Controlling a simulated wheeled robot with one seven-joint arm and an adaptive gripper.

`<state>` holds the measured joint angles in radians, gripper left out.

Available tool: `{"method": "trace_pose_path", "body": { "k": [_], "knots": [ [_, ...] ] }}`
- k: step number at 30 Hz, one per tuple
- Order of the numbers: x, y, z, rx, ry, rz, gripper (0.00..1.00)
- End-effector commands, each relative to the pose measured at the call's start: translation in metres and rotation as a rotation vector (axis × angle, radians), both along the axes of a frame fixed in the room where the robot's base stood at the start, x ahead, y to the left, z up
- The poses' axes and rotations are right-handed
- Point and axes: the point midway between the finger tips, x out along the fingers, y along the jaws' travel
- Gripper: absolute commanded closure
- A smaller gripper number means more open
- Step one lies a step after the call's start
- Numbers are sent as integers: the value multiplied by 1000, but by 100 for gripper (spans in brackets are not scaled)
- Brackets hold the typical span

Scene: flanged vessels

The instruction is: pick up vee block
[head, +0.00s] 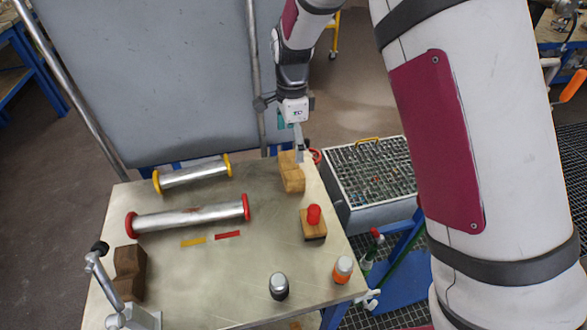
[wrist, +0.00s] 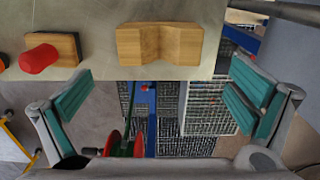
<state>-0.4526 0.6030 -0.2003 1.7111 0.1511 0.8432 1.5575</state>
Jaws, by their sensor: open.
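A light wooden vee block (head: 293,178) stands near the back right edge of the metal table. In the wrist view the vee block (wrist: 160,45) lies at top centre, close to the table edge, with its notch showing. My gripper (head: 299,149) is just behind and above it in the head view. In the wrist view my gripper (wrist: 160,95) has its teal-padded fingers spread wide, with nothing between them. The block is ahead of the fingers and apart from them. A darker, similarly notched wooden block (head: 129,272) stands at the table's left.
On the table (head: 230,275) are a yellow-ended cylinder (head: 195,176), a red-ended cylinder (head: 190,216), a red-knobbed wooden block (head: 313,222), and two small bottles (head: 279,286) at the front. A grated bin (head: 365,180) stands at right. A grey panel (head: 155,80) rises behind.

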Motion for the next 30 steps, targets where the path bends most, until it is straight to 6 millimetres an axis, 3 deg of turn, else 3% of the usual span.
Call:
{"method": "trace_pose_path", "body": {
  "k": [3,13,21,30],
  "knots": [
    [-1,0,-22,-1,3,0,0],
    [0,0,-49,0,1,0,0],
    [-1,2,-86,0,2,1,0],
    [0,2,-94,1,-1,1,0]
  ]
}}
